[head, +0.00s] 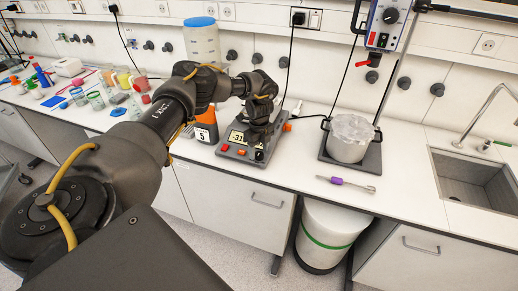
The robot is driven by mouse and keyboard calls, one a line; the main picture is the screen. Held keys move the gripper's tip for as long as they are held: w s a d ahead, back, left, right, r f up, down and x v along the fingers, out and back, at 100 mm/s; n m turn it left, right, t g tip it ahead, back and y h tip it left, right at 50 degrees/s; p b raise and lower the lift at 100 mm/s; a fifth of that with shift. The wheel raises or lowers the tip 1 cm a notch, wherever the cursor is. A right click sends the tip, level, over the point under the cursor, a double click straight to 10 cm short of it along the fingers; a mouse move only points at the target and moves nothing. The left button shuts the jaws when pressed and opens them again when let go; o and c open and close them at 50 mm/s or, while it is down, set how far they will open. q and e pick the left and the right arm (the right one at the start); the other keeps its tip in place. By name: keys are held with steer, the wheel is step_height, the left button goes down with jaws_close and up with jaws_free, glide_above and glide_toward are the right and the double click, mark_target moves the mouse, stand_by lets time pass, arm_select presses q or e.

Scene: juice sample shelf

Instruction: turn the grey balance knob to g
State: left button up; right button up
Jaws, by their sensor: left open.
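The grey balance (233,153) stands on the bench with a lit display (238,138) that seems to read -31. Its front panel has red-orange buttons and a small dark round part (259,155) that looks like the knob. Its pointer and any g mark are too small to read. My left gripper (262,138) points down over the right part of the balance, just above the knob. It is open, with nothing seen between its fingers. I cannot tell whether it touches the knob. The gripper hides the rear of the balance. My right gripper is out of view.
Coloured cups crowd the left bench. A bin (327,240) stands below.

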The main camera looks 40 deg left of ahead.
arm_select(q)
steer(key=shift+f, duration=0.35)
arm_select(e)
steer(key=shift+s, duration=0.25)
arm_select(q)
steer(key=shift+c, duration=0.4)
steer(key=c, duration=0.9)
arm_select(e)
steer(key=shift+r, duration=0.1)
arm_select(q)
steer(key=shift+n, duration=0.4)
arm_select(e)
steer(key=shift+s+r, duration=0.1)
arm_select(q)
steer(key=n+p, duration=0.2)
steer(key=n, duration=0.1)
steer(key=shift+r+n, duration=0.1)
steer(key=shift+n, duration=0.3)
steer(key=shift+n+p, duration=0.95)
steer(key=shift+n, duration=1.25)
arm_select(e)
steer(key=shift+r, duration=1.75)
